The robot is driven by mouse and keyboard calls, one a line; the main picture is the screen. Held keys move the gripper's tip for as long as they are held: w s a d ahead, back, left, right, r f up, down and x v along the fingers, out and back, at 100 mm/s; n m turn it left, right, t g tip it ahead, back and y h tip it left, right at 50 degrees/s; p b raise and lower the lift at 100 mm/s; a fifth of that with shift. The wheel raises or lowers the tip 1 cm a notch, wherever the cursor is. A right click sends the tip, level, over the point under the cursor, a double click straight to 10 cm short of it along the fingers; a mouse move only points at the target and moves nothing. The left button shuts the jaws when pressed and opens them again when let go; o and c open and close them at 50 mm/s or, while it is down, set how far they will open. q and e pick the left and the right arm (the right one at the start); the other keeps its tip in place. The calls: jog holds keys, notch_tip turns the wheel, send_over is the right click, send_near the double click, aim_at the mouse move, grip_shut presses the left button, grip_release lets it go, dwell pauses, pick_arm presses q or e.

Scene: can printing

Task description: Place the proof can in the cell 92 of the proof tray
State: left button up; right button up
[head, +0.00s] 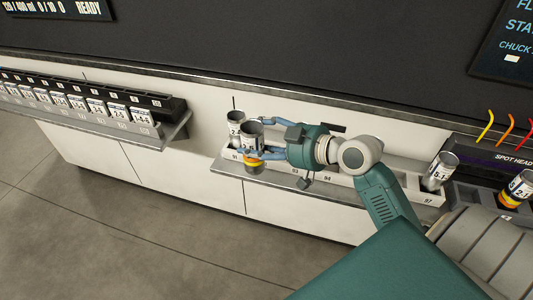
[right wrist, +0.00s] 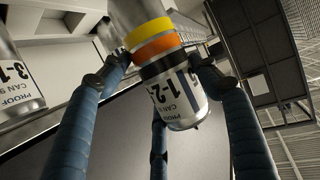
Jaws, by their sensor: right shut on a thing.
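The proof can (head: 252,131) is silver with a white label and yellow and orange bands. My right gripper (head: 262,140) is shut around it, and the can looks roughly upright. In the right wrist view the held can (right wrist: 174,85) sits between the blue fingers, its label inverted in the picture. The white proof tray (head: 405,193) runs along the wall ledge. The can is over or in front of its left part, beside number 91. Number 92 is hidden behind the can and gripper, and I cannot tell whether the can touches the tray. My left gripper is not in view.
Another can (head: 234,121) stands close left at cell 91; it also shows in the right wrist view (right wrist: 14,80). A can (head: 440,170) stands near 97. A banded can (head: 517,188) is by the spot head. A rack of small boxes (head: 85,104) lines the left wall.

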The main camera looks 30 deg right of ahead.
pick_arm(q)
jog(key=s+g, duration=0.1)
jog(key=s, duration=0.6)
pick_arm(e)
jog(key=w+d+r+m+g+h+p, duration=0.1)
jog(key=w+d+r+m+h+p, duration=0.1)
jog(key=w+d+r+m+h, duration=0.85)
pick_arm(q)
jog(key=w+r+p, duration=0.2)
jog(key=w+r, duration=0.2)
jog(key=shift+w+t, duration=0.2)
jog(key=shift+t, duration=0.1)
pick_arm(e)
notch_tip(320, 180, down, 19)
jog(key=s+a+h, duration=0.1)
jog(key=s+h, duration=0.1)
jog(key=s, duration=0.1)
jog(key=shift+f+m+h, duration=0.15)
jog(key=shift+m+h, duration=0.2)
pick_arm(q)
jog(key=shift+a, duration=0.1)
